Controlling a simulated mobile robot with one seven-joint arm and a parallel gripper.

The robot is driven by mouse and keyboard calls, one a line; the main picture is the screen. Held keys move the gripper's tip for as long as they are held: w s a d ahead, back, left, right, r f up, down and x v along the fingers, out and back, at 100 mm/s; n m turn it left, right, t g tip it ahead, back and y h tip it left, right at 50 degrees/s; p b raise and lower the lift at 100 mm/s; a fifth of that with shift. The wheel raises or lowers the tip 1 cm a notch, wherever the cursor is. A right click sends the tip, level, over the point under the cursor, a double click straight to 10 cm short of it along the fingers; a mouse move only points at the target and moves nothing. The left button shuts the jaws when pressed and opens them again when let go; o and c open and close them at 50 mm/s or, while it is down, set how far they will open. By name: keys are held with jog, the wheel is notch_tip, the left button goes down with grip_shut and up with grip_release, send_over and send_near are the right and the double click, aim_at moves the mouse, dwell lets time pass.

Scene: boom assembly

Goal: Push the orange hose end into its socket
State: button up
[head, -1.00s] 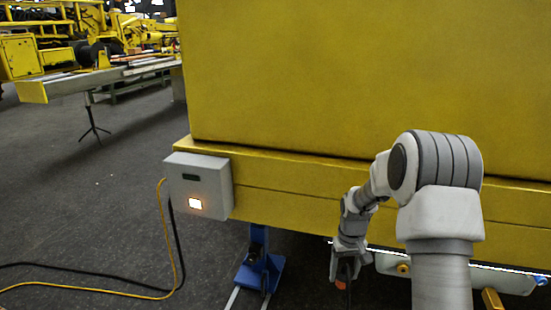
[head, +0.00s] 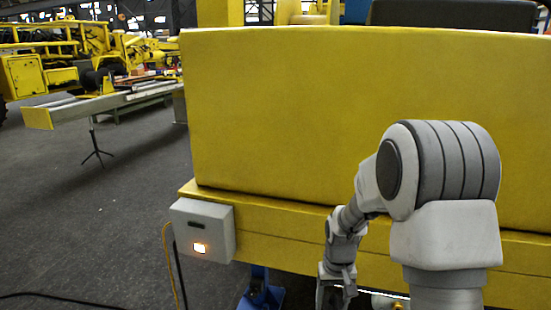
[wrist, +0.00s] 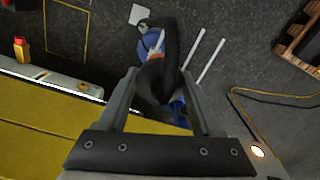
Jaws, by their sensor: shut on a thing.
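My gripper (wrist: 160,75) is shut on a black hose (wrist: 168,42) that bends in a loop between its fingers. An orange band (wrist: 155,56) shows on the hose near the fingertips; the hose's tip is hard to make out. In the head view my gripper (head: 336,291) hangs low in front of the yellow beam, near the bottom edge, and the hose cannot be made out there. A pale panel (wrist: 50,77) with a small orange fitting (wrist: 83,87) runs along the beam's edge, left of and apart from the hose. I cannot tell whether this fitting is the socket.
A large yellow box (head: 300,115) on a yellow beam (head: 280,240) fills the middle. A grey control box (head: 203,229) with a lit button sticks out at the beam's left end. A blue stand (head: 262,290) is below. Open dark floor (head: 90,220) lies left.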

aim_at(337, 298)
jog(key=r+p, duration=0.1)
jog(key=s+r+p, duration=0.1)
jog(key=r, duration=0.1)
jog(key=s+r+p, duration=0.1)
jog(key=r+p, duration=0.1)
jog(key=shift+s, duration=0.25)
jog(key=shift+s+r, duration=0.1)
jog(key=shift+s, duration=0.05)
jog(key=shift+s+d, duration=0.15)
